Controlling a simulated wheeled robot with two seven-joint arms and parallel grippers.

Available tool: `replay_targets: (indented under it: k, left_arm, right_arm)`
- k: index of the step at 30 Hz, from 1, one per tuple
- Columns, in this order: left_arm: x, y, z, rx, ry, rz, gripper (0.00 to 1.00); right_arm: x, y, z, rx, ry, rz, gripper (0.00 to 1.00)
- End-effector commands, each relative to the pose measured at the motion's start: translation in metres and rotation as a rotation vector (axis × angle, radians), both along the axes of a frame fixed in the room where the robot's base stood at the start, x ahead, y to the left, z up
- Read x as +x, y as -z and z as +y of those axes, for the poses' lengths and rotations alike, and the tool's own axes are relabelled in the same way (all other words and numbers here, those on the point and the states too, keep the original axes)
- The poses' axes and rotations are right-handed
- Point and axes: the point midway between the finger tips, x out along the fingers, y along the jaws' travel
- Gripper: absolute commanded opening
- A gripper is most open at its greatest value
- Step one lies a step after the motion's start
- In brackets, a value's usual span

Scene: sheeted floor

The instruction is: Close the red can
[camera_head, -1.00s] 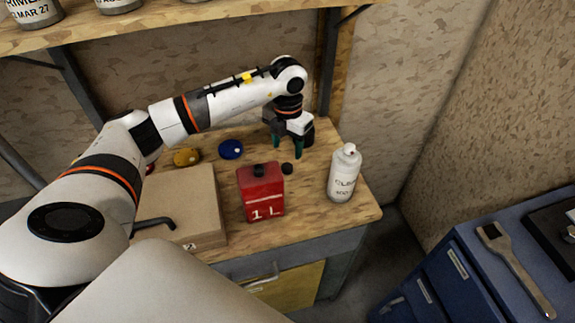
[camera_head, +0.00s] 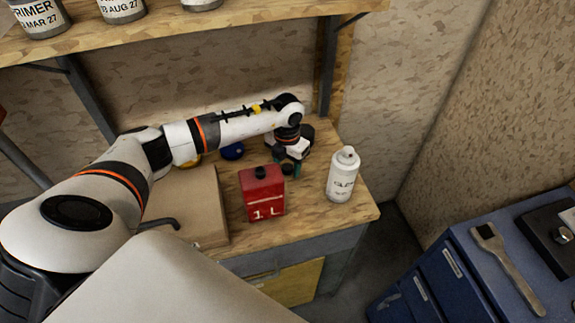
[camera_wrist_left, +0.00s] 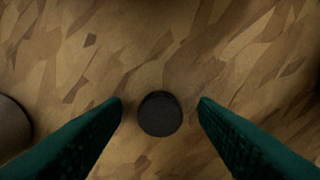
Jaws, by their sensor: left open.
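The red can (camera_head: 263,196), marked 1 L, stands upright on the wooden workbench, with a black neck on its top. A small round black cap (camera_wrist_left: 160,114) lies on the bench in the left wrist view, apart from the can. My left gripper (camera_head: 288,165) is open and points down just behind and to the right of the can. Its two green fingers (camera_wrist_left: 160,104) are on either side of the cap, with gaps showing on both sides. In the head view the gripper partly hides the cap. My right gripper is not in view.
A white spray can (camera_head: 342,175) stands on the bench to the right. A cardboard box (camera_head: 190,205) lies to the left of the red can. A blue round object (camera_head: 232,151) is behind. A shelf (camera_head: 200,30) with tins overhangs the back.

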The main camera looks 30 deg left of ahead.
Motion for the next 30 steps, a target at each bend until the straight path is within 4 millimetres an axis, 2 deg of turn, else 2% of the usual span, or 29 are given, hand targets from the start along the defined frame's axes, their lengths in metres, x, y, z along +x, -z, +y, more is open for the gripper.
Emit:
replay_targets:
  k: [10, 11, 19, 30]
  left_arm:
    - [0.0000, 0.0021, 0.0002, 0.000, 0.000, 0.000, 0.54]
    - [0.0000, 0.0021, 0.0002, 0.000, 0.000, 0.000, 0.53]
    - [0.0001, 0.0018, 0.0002, 0.000, 0.000, 0.000, 0.08]
    - [0.0009, -0.0031, 0.0002, 0.000, 0.000, -0.003, 0.07]
  right_arm:
    - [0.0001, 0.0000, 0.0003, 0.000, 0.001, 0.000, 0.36]
    - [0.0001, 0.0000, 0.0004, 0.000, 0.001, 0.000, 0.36]
    - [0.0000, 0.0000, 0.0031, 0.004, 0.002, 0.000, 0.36]
    - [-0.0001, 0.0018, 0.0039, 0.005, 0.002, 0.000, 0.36]
